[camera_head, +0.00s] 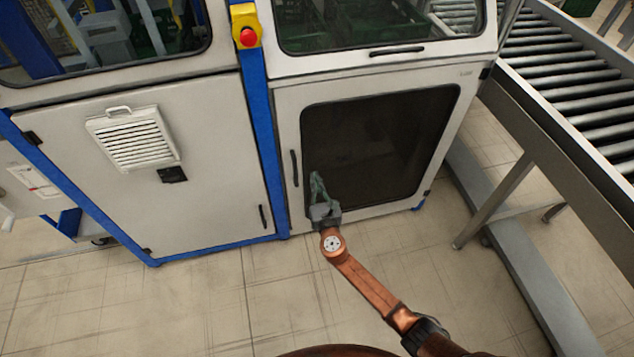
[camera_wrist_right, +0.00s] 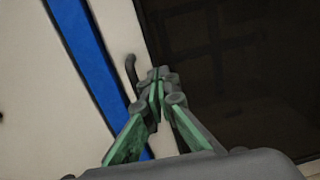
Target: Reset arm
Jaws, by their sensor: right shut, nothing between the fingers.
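My right gripper (camera_head: 316,182) is in front of the lower cabinet door with the dark window (camera_head: 385,145), near that door's black handle (camera_head: 294,168). My copper-coloured right arm reaches up to it from the bottom of the head view. In the right wrist view the green and grey fingers (camera_wrist_right: 155,88) come together at the tips, with nothing between them. The handle (camera_wrist_right: 131,70) shows just left of the fingertips there; I cannot tell whether they touch it. The door looks closed. My left gripper is not in view.
A grey cabinet door with a vent (camera_head: 132,140) is on the left, beside a blue post (camera_head: 259,110). A red emergency button (camera_head: 249,37) sits on the post. A roller conveyor (camera_head: 570,80) with metal legs stands on the right. The tiled floor (camera_head: 230,300) in front is clear.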

